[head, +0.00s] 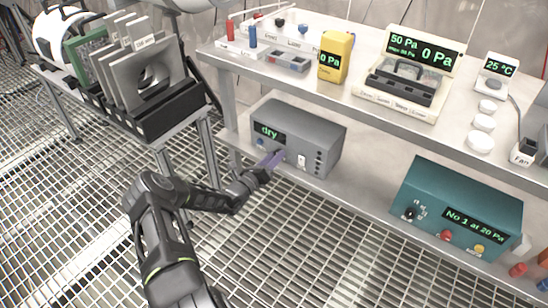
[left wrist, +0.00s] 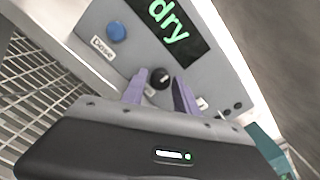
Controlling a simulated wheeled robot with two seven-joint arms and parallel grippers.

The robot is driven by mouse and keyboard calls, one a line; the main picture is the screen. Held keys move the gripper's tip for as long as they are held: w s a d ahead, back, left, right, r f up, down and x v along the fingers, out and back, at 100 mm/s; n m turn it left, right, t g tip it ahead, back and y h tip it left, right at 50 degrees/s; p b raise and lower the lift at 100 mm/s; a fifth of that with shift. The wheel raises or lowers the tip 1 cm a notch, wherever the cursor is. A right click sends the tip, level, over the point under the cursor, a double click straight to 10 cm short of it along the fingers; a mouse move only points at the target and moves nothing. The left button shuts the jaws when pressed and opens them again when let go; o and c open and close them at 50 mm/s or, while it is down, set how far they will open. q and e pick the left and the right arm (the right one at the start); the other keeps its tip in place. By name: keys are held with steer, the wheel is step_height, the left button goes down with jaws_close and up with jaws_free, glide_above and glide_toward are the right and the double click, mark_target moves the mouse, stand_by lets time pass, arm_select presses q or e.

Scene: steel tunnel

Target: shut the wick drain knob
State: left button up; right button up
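A grey box (head: 312,130) with a green "dry" display (head: 268,132) stands on the lower shelf. In the left wrist view its front shows a small round black knob (left wrist: 160,78) with a pale pointer mark; its label is too small to read for sure. My left gripper (head: 272,160) is at the box's front. In the left wrist view its purple fingers (left wrist: 159,82) are apart, one on each side of the black knob, with gaps visible. The knob is hidden behind the gripper in the head view. My right gripper is not in view.
A blue button (left wrist: 116,32) sits left of the knob, above a label. A white switch (head: 301,160) is to the right. A teal box (head: 458,200) with knobs stands further right. The upper shelf (head: 300,82) overhangs the grey box. A black rack (head: 170,112) of plates stands left.

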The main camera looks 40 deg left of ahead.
arm_select(q)
steer(key=shift+o, duration=1.3)
steer(key=s+p, duration=0.2)
steer(key=s, duration=0.5)
steer(key=shift+s, duration=0.4)
